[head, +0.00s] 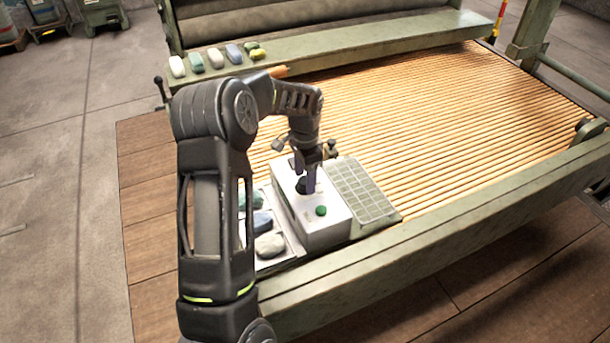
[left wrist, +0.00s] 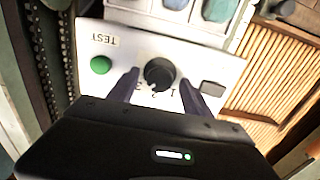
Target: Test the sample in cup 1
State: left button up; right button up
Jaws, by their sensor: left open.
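The white tester box (head: 325,235) stands at the near edge of the slatted bed. In the left wrist view its top (left wrist: 108,65) carries the word TEST, a green button (left wrist: 101,65), a black knob (left wrist: 159,72) with marks around it, and a small grey rectangle (left wrist: 212,88). The green button also shows in the head view (head: 321,210). My left gripper (left wrist: 161,84) is open, with one finger on each side of the knob; I cannot tell whether they touch it. In the head view the gripper (head: 308,184) points down at the box. My right gripper is not in view.
A tray left of the box holds a green, a blue (head: 262,222) and a pale lump (head: 269,245), partly behind my arm. No cup number is readable. A gridded grey panel (head: 365,192) lies right of the box. Several coloured lumps (head: 215,58) sit on the back ledge.

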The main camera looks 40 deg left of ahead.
pick_arm(q)
grip_shut()
dwell(0.6)
